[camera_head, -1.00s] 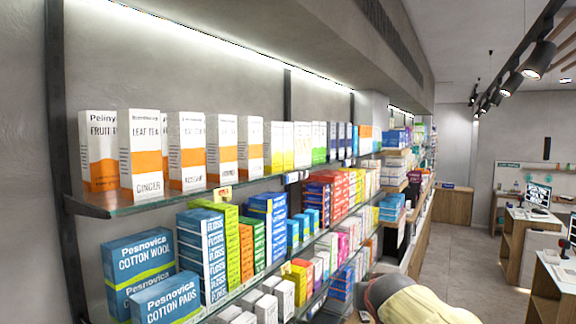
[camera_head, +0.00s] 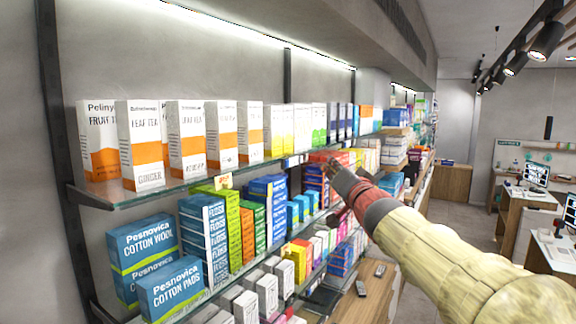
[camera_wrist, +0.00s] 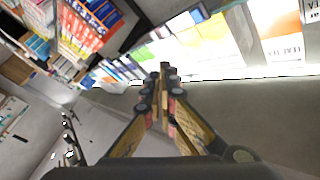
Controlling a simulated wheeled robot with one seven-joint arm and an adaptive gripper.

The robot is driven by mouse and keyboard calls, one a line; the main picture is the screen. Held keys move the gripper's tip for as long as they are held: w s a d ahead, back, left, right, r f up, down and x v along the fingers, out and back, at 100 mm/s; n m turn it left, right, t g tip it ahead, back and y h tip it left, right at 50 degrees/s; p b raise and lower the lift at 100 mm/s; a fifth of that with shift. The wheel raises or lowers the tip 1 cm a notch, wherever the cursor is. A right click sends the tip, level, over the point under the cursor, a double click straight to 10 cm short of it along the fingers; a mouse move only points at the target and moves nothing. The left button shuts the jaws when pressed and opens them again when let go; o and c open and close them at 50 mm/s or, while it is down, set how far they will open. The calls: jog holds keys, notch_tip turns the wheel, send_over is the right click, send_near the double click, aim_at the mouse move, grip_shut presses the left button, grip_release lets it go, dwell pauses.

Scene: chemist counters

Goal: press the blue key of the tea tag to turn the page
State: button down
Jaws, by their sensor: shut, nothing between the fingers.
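Tea boxes, white with an orange band (camera_head: 144,145), stand in a row on the upper glass shelf at left in the head view. A tea box (camera_wrist: 283,48) shows at the upper right there.
Another pale tag (camera_head: 294,160) sits on the upper shelf edge, between the tea tag and my gripper. Lower shelves hold cotton boxes (camera_head: 170,288) and floss boxes (camera_head: 203,238). The aisle floor at right is clear.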

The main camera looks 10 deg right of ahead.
aim_at(286, 164)
jog(key=shift+a, duration=0.1)
jog(key=w+a+b, duration=0.6)
jog(key=b, duration=0.1)
jog(key=shift+b, duration=0.35)
dwell(0.4)
jog(key=shift+w+a, duration=0.15)
jog(key=shift+w, duration=0.05)
dwell(1.1)
jog(key=shift+w+a, duration=0.2)
